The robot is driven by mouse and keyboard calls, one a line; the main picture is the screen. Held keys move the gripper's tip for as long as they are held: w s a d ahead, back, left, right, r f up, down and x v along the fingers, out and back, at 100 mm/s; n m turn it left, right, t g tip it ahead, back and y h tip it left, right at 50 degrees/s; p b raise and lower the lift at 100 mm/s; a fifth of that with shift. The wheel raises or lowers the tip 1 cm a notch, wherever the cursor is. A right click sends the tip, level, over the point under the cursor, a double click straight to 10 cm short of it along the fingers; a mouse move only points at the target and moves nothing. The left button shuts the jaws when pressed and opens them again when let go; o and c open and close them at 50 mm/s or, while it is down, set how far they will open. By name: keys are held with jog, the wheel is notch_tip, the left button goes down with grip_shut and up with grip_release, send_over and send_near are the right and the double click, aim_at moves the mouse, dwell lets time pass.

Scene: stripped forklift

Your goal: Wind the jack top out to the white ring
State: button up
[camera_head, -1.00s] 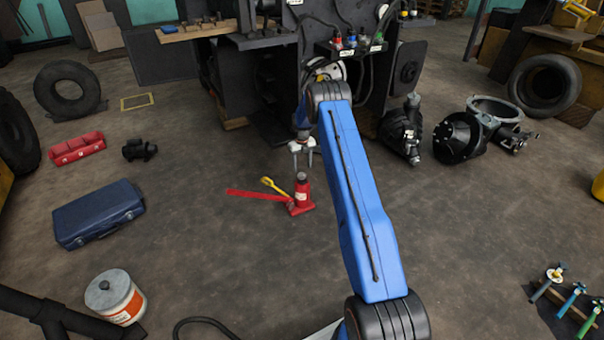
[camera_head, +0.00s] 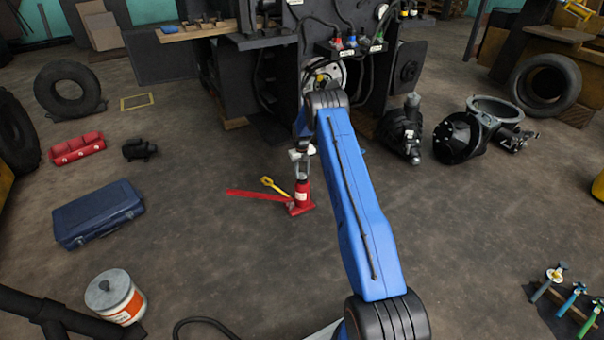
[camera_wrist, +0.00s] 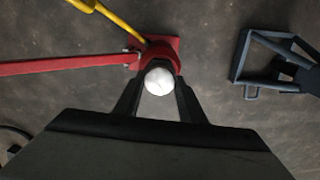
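The red bottle jack (camera_head: 301,200) stands upright on the floor, with its red handle (camera_head: 258,195) reaching left. In the wrist view the jack's red body (camera_wrist: 166,60) lies beyond its pale round top (camera_wrist: 160,81). My gripper (camera_head: 302,172) is directly above the jack, pointing down. In the wrist view its two dark fingers (camera_wrist: 160,88) stand on either side of the round top, close against it, and it looks shut on it. A white ring cannot be made out on the jack in either view.
A yellow-handled tool (camera_head: 271,185) lies beside the jack; its yellow bar also shows in the wrist view (camera_wrist: 118,20). The dark forklift body (camera_head: 240,85) stands just behind. A blue case (camera_head: 98,214) lies at left.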

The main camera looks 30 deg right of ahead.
jog(key=shift+n, duration=0.4)
